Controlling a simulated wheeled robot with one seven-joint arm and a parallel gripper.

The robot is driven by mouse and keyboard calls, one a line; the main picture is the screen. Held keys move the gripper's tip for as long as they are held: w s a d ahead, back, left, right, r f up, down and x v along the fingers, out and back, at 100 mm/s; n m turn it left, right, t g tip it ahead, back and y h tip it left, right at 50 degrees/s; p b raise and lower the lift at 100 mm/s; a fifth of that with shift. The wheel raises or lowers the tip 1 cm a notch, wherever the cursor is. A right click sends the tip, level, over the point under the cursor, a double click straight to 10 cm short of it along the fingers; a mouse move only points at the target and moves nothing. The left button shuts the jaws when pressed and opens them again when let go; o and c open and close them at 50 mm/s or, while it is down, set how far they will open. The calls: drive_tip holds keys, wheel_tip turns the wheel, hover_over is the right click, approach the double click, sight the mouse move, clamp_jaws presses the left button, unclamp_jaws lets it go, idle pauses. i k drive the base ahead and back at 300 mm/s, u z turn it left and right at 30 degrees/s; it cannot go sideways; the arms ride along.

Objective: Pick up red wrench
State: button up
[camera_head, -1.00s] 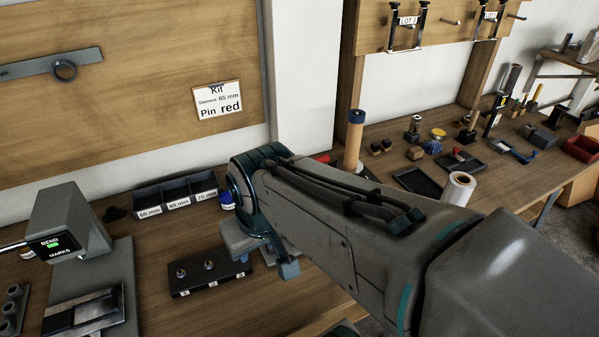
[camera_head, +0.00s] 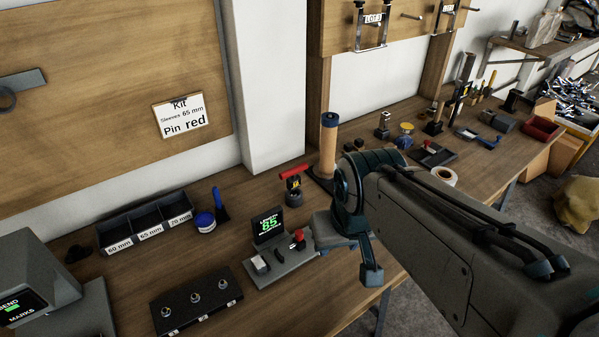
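A red bar-shaped handle (camera_head: 294,171) sits on a dark upright piece with a yellow mark, on the bench near the wall; it looks like the red wrench, but its full shape is unclear. The end of my arm, where my gripper (camera_head: 352,246) shows partly, hangs to the right of and nearer than the red handle, apart from it. I cannot make out the fingers well enough to tell their opening. Nothing is visibly held.
A gauge with a green "65" display (camera_head: 268,226) and a red knob stands in front of the red handle. A wooden cylinder with a blue top (camera_head: 328,145) stands right of it. A labelled sleeve bin (camera_head: 147,224), a blue-lidded jar (camera_head: 205,222) and a black pin block (camera_head: 196,300) are left.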

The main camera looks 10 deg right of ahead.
sight(293, 182)
drive_tip(key=u, duration=2.35)
drive_tip(key=k, duration=0.65)
drive_tip(key=z, duration=1.55)
drive_tip(key=i, duration=0.5)
drive_tip(key=z, duration=0.05)
